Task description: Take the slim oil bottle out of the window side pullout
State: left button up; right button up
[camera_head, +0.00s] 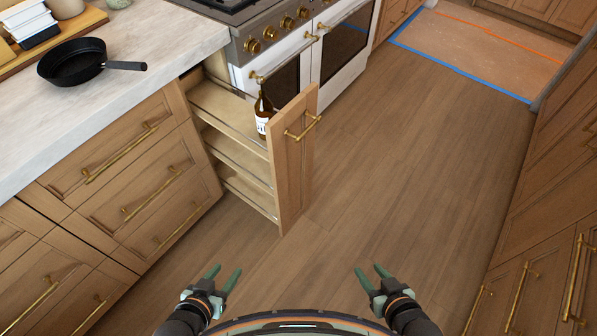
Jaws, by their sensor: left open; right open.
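The window side pullout (292,165) is a narrow wooden unit with three shelf levels, drawn out from the cabinets beside the range. The slim oil bottle (263,114) is dark brown with a white label and stands upright on the top shelf near the front panel. The panel hides part of its right side. My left gripper (224,272) is open and empty, low in front of the pullout and apart from it. My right gripper (370,270) is open and empty, low and to the right of the pullout.
A marble countertop (150,35) on the left holds a black frying pan (72,62). A white range (300,75) with brass knobs stands behind the pullout. Wooden cabinets (545,215) line the right side. The wooden floor (400,160) between is clear. Blue tape borders a brown floor covering (490,45) farther back.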

aim_at(263, 107)
jog(key=i+l+u, duration=0.1)
jog(key=u, duration=0.35)
jog(key=i+l+u, duration=0.1)
jog(key=u, duration=0.3)
jog(key=l+u, duration=0.3)
jog(key=u, duration=0.15)
jog(key=i+l+u, duration=0.2)
jog(key=l, duration=0.25)
jog(key=l+u, duration=0.2)
jog(key=l, duration=0.25)
jog(key=k, duration=0.05)
